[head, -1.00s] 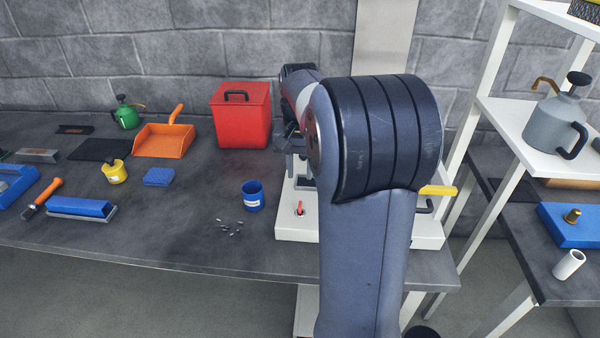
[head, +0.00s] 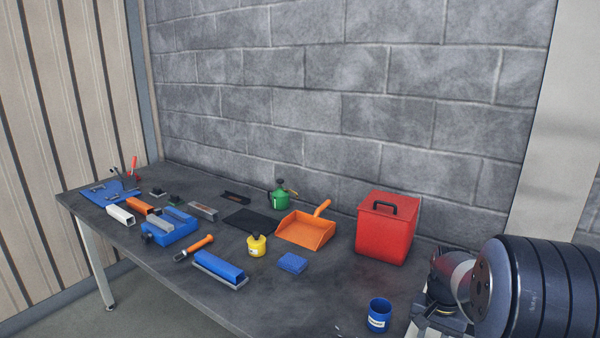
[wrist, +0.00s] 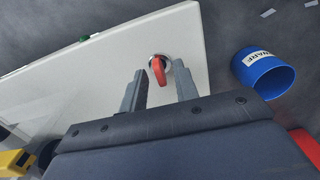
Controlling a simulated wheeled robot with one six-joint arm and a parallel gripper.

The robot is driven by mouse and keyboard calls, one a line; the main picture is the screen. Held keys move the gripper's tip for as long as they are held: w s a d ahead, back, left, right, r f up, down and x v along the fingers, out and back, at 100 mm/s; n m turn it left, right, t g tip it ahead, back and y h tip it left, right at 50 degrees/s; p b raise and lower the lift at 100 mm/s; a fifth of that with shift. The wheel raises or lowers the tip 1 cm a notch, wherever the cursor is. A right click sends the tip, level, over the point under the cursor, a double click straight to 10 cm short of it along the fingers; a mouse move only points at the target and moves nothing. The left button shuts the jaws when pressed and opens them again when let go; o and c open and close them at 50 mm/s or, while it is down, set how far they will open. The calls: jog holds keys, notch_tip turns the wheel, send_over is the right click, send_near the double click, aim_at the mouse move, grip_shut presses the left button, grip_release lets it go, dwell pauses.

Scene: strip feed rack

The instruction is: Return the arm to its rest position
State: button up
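My gripper (wrist: 159,72) shows in the wrist view with its two grey fingers apart and nothing held between them. A red lever (wrist: 158,69) on the white panel (wrist: 110,72) shows beyond the gap between the fingertips; I cannot tell how far off it is. In the head view my arm is folded at the lower right corner, with its large dark joint nearest. The fingers are not clear there.
A blue labelled cup (head: 379,316) stands near my arm; the wrist view shows it too (wrist: 262,76). The red lidded bin (head: 385,228) stands behind it. An orange dustpan (head: 304,230), yellow pot (head: 256,246) and blue sponge (head: 292,263) are further left on the grey bench (head: 290,312).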

dwell(0.4)
notch_tip(320, 180, up, 10)
jog(key=r, duration=0.1)
notch_tip(320, 180, down, 11)
jog(key=shift+f, duration=0.2)
jog(key=n, duration=0.4)
jog(key=shift+r+b, duration=0.1)
jog(key=shift+b, duration=0.25)
jog(key=n+b, duration=0.1)
jog(key=n, duration=0.3)
jog(key=shift+n, duration=0.4)
jog(key=n+b, duration=0.1)
jog(key=n, duration=0.3)
jog(key=shift+n, duration=0.3)
jog(key=n+b, duration=0.1)
jog(key=n, duration=0.3)
jog(key=shift+b, duration=0.4)
jog(key=shift+r+n, duration=0.15)
jog(key=shift+n, duration=0.25)
jog(key=shift+r, duration=0.85)
